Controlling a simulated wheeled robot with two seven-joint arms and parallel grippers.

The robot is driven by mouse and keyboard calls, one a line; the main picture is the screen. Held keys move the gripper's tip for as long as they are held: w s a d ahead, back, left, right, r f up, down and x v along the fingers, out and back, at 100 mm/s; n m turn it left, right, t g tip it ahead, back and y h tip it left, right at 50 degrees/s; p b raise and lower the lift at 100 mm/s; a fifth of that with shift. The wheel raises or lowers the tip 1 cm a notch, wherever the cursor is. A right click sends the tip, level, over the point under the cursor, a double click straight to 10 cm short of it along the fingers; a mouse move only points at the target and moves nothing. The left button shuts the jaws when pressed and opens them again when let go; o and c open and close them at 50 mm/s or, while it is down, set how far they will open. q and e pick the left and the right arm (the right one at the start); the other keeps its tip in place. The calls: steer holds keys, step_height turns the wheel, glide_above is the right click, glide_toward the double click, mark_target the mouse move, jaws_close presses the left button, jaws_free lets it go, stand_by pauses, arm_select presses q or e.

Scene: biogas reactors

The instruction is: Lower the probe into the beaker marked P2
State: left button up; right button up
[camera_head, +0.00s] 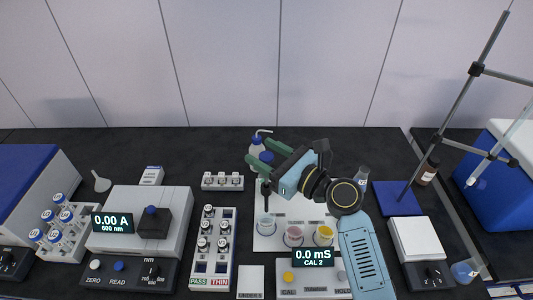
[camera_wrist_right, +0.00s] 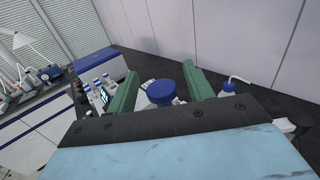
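My right gripper (camera_head: 262,155) reaches in from the right above the white beaker board (camera_head: 262,243). Its two green fingers are apart, with a round blue cap between them; the cap (camera_wrist_right: 161,92) shows larger in the right wrist view, with gaps beside it. Below the fingers a dark, slim upright piece (camera_head: 266,187), seemingly the probe, hangs above or at the left beaker (camera_head: 266,226). I cannot tell whether its tip is inside. A pinkish beaker (camera_head: 293,237) and a yellow beaker (camera_head: 324,236) stand to the right. The P2 mark is not readable. My left gripper is not in view.
A conductivity meter (camera_head: 312,279) reading 0.0 mS, CAL 2, stands in front of the beakers. A wash bottle (camera_wrist_right: 229,90) is behind the gripper. A vial rack (camera_head: 227,264) is left, and a stand with a blue base (camera_head: 397,199) is right.

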steer(key=shift+d+f, duration=0.1)
steer(key=shift+f, duration=0.05)
steer(key=shift+s+d, duration=0.3)
steer(key=b+v, duration=0.1)
steer(key=v, duration=1.1)
steer(key=shift+s+b, duration=0.15)
steer(key=shift+b, duration=0.15)
